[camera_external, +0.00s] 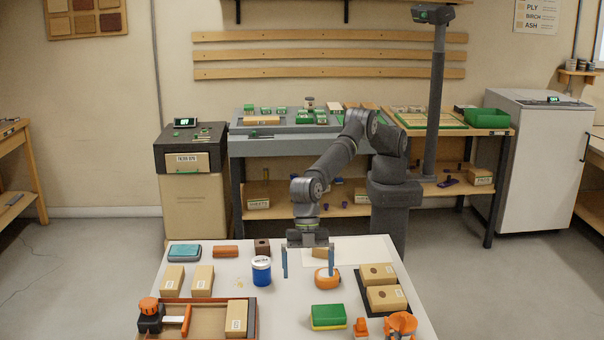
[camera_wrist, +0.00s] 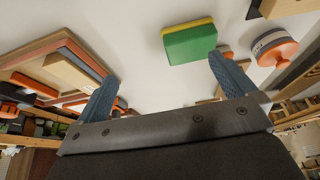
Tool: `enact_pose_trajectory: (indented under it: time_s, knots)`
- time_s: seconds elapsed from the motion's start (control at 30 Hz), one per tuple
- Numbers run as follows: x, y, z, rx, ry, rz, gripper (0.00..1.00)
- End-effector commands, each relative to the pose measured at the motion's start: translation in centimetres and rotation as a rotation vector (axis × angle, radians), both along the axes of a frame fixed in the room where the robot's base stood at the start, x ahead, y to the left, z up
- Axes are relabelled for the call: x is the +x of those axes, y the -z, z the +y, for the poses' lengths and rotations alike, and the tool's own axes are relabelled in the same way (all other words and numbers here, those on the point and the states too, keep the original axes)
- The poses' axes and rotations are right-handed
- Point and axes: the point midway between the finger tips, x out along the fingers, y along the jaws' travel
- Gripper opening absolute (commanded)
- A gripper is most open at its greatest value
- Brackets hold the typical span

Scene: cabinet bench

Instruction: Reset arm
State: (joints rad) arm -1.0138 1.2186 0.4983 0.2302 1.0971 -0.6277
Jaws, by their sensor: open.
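My gripper (camera_external: 307,262) hangs over the back middle of the white table (camera_external: 272,285), its two blue fingers spread wide apart with nothing between them. In the wrist view my gripper (camera_wrist: 165,80) also shows open and empty, with bare table and a green and yellow sponge (camera_wrist: 190,42) beyond the fingertips. In the external view an orange round object (camera_external: 327,279) is beside the right finger, and a blue jar with a white lid (camera_external: 261,270) is left of the left finger. I cannot tell whether the fingers touch anything.
A wooden tray (camera_external: 253,318) with tools and a box is at the front left. A dark tray (camera_external: 362,296) with two tan boxes is at the right. The sponge (camera_external: 328,316) and orange pieces (camera_external: 400,325) lie in front. Two tan boxes (camera_external: 172,280) stand left.

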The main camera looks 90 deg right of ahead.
Motion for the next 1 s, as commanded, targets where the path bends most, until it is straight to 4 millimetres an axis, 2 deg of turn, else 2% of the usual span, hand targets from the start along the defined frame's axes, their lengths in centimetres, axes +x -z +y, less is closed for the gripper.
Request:
enact_pose_trajectory:
  time_s: [0.17,0.5,1.0]
  knots:
    - [1.8,-2.0,-2.7,0.001,0.002,0.000,1.00]
    - [7.5,-1.8,-6.6,-0.006,0.115,0.001,1.00]
    - [14.9,-2.0,-13.3,-0.012,0.278,0.004,1.00]
